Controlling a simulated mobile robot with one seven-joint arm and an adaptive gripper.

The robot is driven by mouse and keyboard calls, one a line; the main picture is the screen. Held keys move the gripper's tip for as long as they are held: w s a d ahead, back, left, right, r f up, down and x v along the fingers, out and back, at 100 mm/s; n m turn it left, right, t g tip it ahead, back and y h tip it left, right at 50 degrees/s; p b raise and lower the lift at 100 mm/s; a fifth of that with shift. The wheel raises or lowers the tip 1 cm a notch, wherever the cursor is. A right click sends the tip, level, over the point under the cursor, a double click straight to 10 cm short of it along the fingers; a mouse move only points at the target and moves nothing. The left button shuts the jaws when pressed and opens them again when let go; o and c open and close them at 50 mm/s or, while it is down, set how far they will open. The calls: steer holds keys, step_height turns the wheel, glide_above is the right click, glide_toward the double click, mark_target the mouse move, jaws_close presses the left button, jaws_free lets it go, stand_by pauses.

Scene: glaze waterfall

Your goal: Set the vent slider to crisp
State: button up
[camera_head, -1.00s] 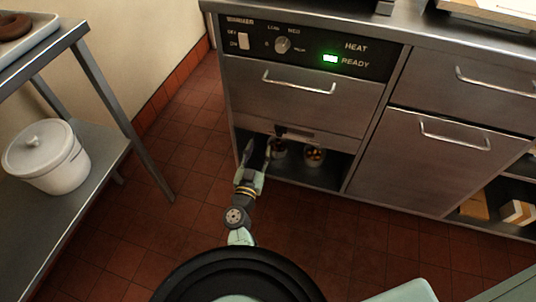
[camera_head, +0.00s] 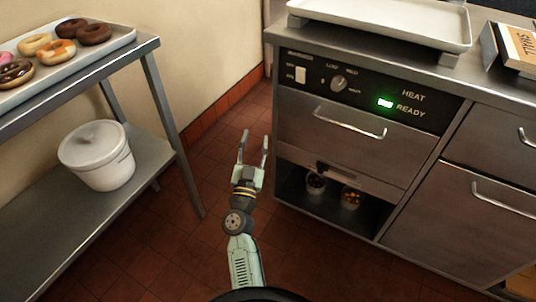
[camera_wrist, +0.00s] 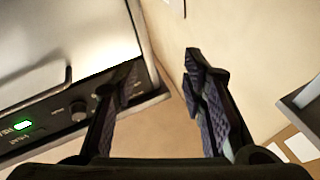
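The warmer cabinet (camera_head: 340,151) has a control panel with a switch, a knob and a lit green display. Below its drawer is a metal strip with a small dark tab (camera_head: 322,167) near its left end, which looks like the vent slider. Its markings are too small to read, so I cannot tell its setting. My gripper (camera_head: 254,146) is open and empty, left of the cabinet and apart from it. In the wrist view my gripper (camera_wrist: 162,75) shows its two fingers spread, with the cabinet panel (camera_wrist: 75,110) behind the left one. The slider is not visible there.
Two small cups (camera_head: 350,198) (camera_head: 316,183) stand in the open bay under the strip. At left, a metal rack (camera_head: 180,140) holds a tray of doughnuts (camera_head: 115,48) and a white lidded pot (camera_head: 97,157). An empty tray (camera_head: 380,20) sits on the counter. Tiled floor between is clear.

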steer(key=shift+t+y, duration=0.5)
steer(key=shift+y, duration=0.1)
steer(key=shift+w+a+r, duration=0.15)
steer(key=shift+a+r, duration=1.25)
steer(key=shift+r, duration=0.1)
steer(key=shift+f, duration=0.1)
